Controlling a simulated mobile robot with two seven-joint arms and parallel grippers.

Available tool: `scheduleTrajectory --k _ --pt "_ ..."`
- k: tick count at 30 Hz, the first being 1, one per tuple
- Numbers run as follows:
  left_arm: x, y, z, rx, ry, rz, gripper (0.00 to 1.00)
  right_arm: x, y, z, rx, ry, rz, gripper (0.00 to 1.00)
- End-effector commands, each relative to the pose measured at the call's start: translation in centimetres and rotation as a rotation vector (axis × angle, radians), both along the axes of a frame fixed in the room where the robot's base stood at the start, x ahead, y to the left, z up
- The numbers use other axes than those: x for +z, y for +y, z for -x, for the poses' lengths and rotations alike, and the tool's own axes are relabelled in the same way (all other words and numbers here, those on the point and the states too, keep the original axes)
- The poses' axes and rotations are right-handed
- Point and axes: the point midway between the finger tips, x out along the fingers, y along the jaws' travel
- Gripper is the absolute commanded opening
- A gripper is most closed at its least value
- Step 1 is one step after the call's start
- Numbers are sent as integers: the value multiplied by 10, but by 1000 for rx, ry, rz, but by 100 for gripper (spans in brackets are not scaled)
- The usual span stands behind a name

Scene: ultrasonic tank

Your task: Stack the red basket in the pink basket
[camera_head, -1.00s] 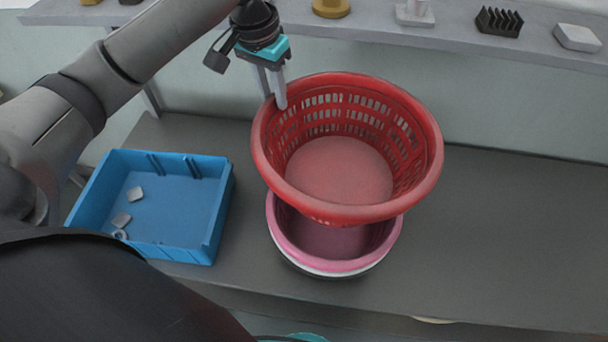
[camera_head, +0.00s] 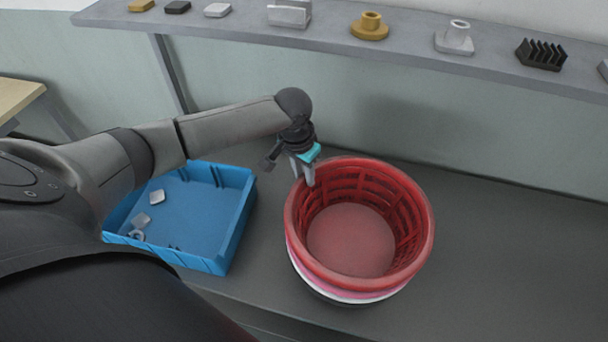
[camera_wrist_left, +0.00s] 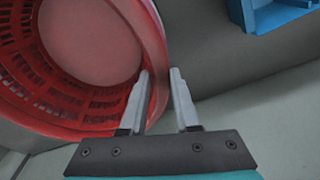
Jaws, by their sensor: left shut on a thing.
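The red basket (camera_head: 350,240) sits upright inside the pink basket. Only a thin band of the pink basket (camera_head: 316,278) and a white band show below the red rim at the lower left; the rest is hidden. My left gripper (camera_head: 309,180) is at the far left side of the red basket, shut on its rim. In the left wrist view, the two fingers (camera_wrist_left: 160,78) stand either side of the red basket's rim (camera_wrist_left: 150,40). My right gripper is not in view.
A blue bin (camera_head: 232,228) with a few small parts stands left of the baskets on the grey bench (camera_head: 500,250). A shelf (camera_head: 330,32) with several small parts runs along the back. The bench to the right is clear.

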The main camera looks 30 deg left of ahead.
Motion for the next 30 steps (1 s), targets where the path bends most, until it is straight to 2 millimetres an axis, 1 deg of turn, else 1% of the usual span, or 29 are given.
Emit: scheduleTrajectory --k 2,10,18,19,26,27,30 --pt "-5 -1 -1 0 -3 2 0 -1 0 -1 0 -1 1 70" --pt "-5 -1 0 0 -3 2 0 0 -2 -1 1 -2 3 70" --pt "-13 0 0 1 -2 1 0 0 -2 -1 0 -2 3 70" --pt "-13 0 0 0 -1 0 32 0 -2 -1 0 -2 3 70" --pt "-13 0 0 0 -1 0 58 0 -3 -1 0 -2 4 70" --pt "-13 0 0 0 -1 0 60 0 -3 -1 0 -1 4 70" --pt "-13 0 0 0 -1 0 60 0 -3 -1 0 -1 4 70"
